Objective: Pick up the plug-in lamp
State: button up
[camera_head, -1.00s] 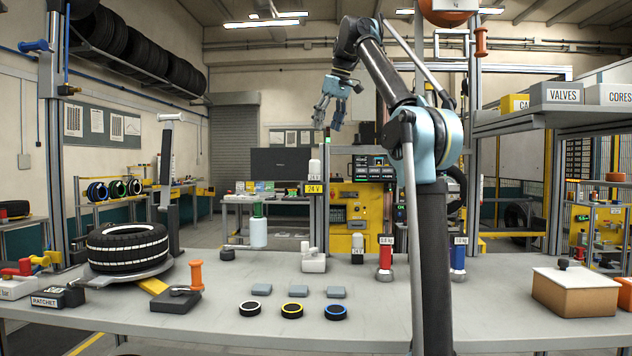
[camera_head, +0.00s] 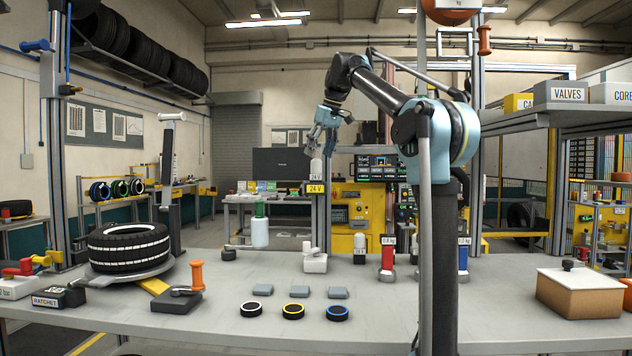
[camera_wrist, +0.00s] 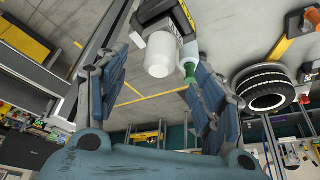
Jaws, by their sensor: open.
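The plug-in lamp appears to be the white rounded cylinder marked 24 V (camera_head: 316,170), upright on top of a grey post with a yellow 24 V label. In the wrist view the white lamp (camera_wrist: 161,52) shows between the fingers and beyond their tips, near the top of the picture. My gripper (camera_head: 321,147) is open and empty, pointing down just above the lamp in the head view. In the wrist view its two blue fingers (camera_wrist: 160,72) are spread wide. I see no contact with the lamp.
A box (camera_head: 579,292) sits at the right. The table's front middle holds several small rings and blocks.

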aim_at(316, 167)
jog(key=shift+d+x, duration=0.1)
jog(key=shift+x, duration=1.6)
jog(key=shift+d+x, duration=0.15)
jog(key=shift+x, duration=1.55)
jog(key=shift+s+f, duration=0.1)
jog(key=shift+s, duration=0.05)
jog(key=c, duration=0.9)
